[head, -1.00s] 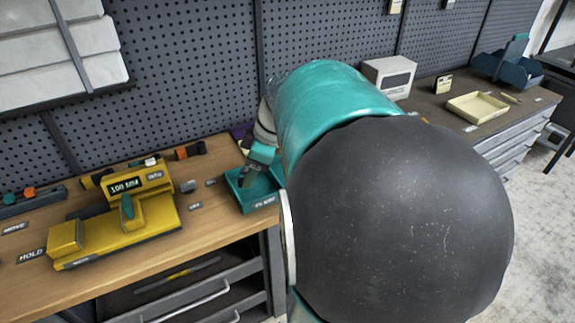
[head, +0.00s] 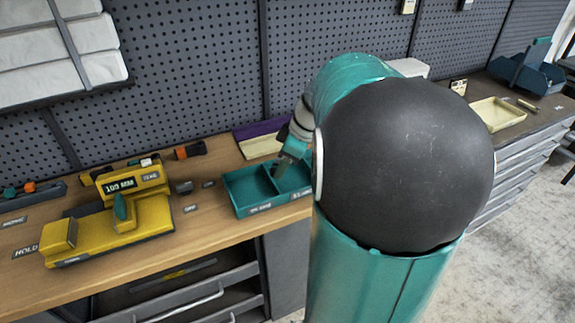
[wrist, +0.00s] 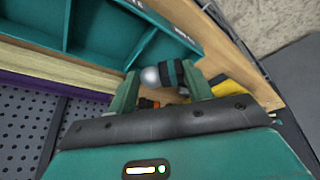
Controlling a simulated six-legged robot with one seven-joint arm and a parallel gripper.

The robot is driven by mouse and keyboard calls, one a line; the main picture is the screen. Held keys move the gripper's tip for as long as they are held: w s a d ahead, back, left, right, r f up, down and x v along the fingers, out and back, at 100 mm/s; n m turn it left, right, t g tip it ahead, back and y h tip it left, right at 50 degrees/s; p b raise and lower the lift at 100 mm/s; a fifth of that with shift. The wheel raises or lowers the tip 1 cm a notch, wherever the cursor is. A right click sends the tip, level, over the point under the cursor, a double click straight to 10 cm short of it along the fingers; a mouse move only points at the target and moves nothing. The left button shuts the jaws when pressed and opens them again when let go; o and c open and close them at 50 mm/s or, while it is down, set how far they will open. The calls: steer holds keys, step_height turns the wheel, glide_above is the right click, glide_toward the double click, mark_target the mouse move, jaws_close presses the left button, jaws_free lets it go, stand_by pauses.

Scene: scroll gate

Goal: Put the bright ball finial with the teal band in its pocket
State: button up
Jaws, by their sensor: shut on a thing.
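The finial (wrist: 150,77) has a bright ball end and a dark body with a teal band (wrist: 170,73). In the wrist view it lies between the fingertips of my gripper (wrist: 160,80), which is shut on it. The teal tray (wrist: 92,25) with divided pockets fills the upper left of that view. In the head view, my gripper (head: 284,166) hangs over the right part of the same tray (head: 250,211). The finial cannot be made out there. I cannot tell its height above the tray floor.
A yellow device (head: 110,240) with a lit display stands left of the tray on the wooden bench (head: 215,225). Purple and pale strips (head: 262,140) lie behind the tray. A cream tray (head: 497,113) sits on the right-hand bench. A pegboard wall (head: 190,60) closes the back.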

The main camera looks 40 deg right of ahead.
steer(key=w+d+f, duration=0.1)
steer(key=d+f, duration=0.1)
steer(key=w+d+f, duration=0.1)
steer(key=d+f, duration=0.1)
steer(key=w+d+f, duration=0.1)
steer(key=d+f, duration=0.1)
steer(key=d, duration=0.1)
steer(key=shift+w+d+f, duration=0.1)
steer(key=shift+w+f, duration=0.25)
steer(key=shift+f, duration=0.05)
steer(key=shift+w+d+f, duration=0.15)
steer(key=shift+d+f, duration=0.25)
steer(key=shift+f, duration=1.55)
steer(key=shift+f, duration=0.15)
steer(key=o, duration=1.2)
